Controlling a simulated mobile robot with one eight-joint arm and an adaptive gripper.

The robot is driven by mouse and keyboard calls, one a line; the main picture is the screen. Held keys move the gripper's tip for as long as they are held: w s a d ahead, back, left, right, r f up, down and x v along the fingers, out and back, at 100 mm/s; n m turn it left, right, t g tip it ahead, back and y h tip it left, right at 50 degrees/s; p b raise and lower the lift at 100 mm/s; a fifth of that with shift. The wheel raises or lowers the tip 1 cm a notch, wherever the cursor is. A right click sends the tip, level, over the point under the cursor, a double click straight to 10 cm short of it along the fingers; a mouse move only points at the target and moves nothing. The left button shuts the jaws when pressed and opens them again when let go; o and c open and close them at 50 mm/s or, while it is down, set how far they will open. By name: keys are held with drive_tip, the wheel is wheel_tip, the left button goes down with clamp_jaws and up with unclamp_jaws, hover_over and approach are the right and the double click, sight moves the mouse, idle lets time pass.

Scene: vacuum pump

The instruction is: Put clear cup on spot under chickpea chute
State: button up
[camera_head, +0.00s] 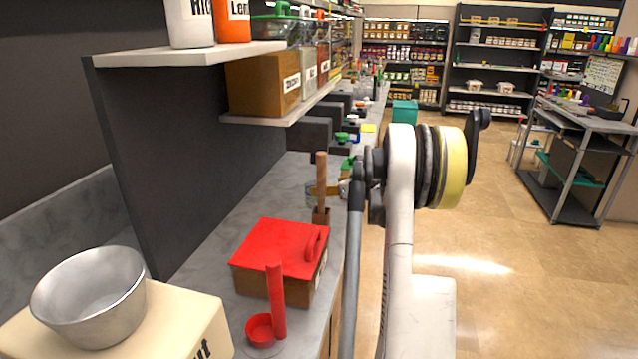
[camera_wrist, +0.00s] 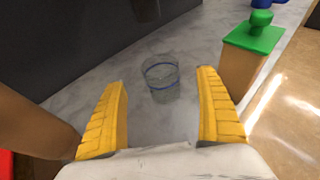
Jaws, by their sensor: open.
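The clear cup (camera_wrist: 161,80) has a blue band and stands upright on the grey counter. In the wrist view it lies ahead of my gripper (camera_wrist: 164,103), centred between the two yellow fingers and apart from both. My gripper is open and empty. In the head view my gripper (camera_head: 343,188) is beyond the wooden handle and mostly hidden by my arm. The cup (camera_head: 311,191) shows faintly there beside the handle. Dark chute-like units (camera_head: 310,133) line the wall above the counter. I cannot tell which is for chickpeas, and no marked spot is clear.
A wooden handle (camera_head: 321,175) stands close by. A red-lidded box (camera_head: 280,250), a red scoop (camera_head: 276,305) and a metal bowl (camera_head: 92,295) are nearer. A green-lidded wooden box (camera_wrist: 252,55) stands right of the cup.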

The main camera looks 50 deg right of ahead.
drive_tip(key=shift+p+v, duration=0.35)
drive_tip(key=shift+v, duration=1.65)
